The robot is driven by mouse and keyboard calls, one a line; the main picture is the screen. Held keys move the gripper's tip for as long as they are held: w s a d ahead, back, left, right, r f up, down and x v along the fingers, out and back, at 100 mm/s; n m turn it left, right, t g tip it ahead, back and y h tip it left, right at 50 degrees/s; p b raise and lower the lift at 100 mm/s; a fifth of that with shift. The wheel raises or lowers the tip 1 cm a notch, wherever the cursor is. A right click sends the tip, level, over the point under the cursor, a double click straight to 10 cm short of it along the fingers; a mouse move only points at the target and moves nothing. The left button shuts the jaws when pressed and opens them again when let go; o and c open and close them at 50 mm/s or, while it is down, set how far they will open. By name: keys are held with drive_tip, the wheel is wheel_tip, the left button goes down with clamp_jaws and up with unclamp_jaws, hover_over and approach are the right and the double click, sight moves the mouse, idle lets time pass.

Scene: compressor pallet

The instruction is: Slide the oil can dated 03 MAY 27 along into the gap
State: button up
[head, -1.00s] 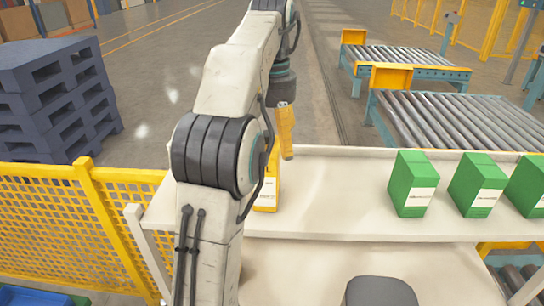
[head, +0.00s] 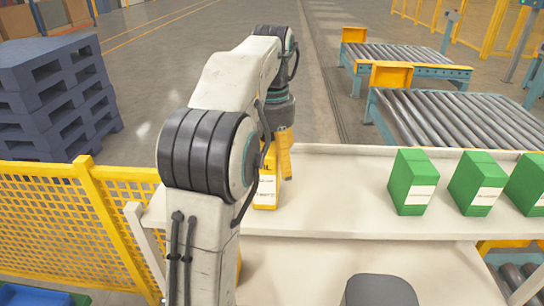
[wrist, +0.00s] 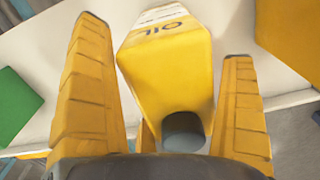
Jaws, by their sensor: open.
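A yellow oil can (head: 267,190) with a white label stands on the pale upper shelf, partly hidden by my arm in the head view. Its date cannot be read. My gripper (head: 284,174) is at the can's right side there, fingers pointing down. In the wrist view the can (wrist: 170,70) shows "OIL" and a dark round cap, and lies between my two spread yellow fingers (wrist: 164,45). I cannot tell whether either finger touches it. Bare shelf (head: 340,190) lies between the can and the green boxes.
Several green boxes (head: 412,180) stand along the right of the shelf. Another yellow surface (wrist: 290,35) is at the wrist view's upper right, and a green one (wrist: 15,108) at its left. A yellow mesh fence (head: 60,215) is at left; roller conveyors (head: 450,120) are behind.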

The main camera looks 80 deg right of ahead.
drive_tip(key=shift+c, duration=0.4)
drive_tip(key=c, duration=1.1)
